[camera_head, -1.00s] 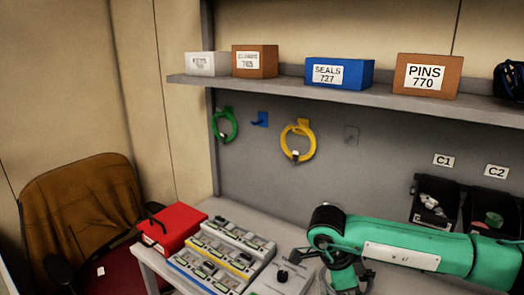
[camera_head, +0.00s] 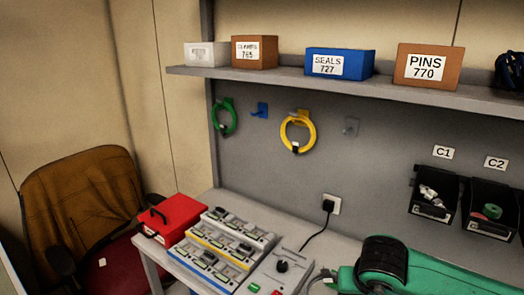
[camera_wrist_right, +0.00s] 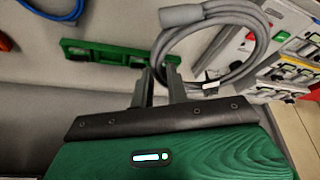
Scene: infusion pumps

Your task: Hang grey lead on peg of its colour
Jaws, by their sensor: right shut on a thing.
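The grey lead (camera_wrist_right: 238,72) is a coiled loop with a thick grey end (camera_wrist_right: 193,15), seen in the right wrist view. My right gripper (camera_wrist_right: 163,75) is shut on the lead's coil at its left side. In the head view the grey peg (camera_head: 351,125) is bare on the back panel, right of the yellow peg (camera_head: 301,113). The yellow lead (camera_head: 312,130) hangs on that peg. The green lead (camera_head: 231,116) hangs at the left, and the blue peg (camera_head: 262,109) is bare. My left gripper is not in view.
A shelf (camera_head: 285,77) with several labelled boxes runs above the pegs. The pump rack (camera_head: 215,262) and red box (camera_head: 172,222) stand on the bench. A wall socket (camera_head: 331,203) holds a black plug. Dark bins (camera_head: 433,203) hang at right. A green slotted bar (camera_wrist_right: 105,52) shows in the wrist view.

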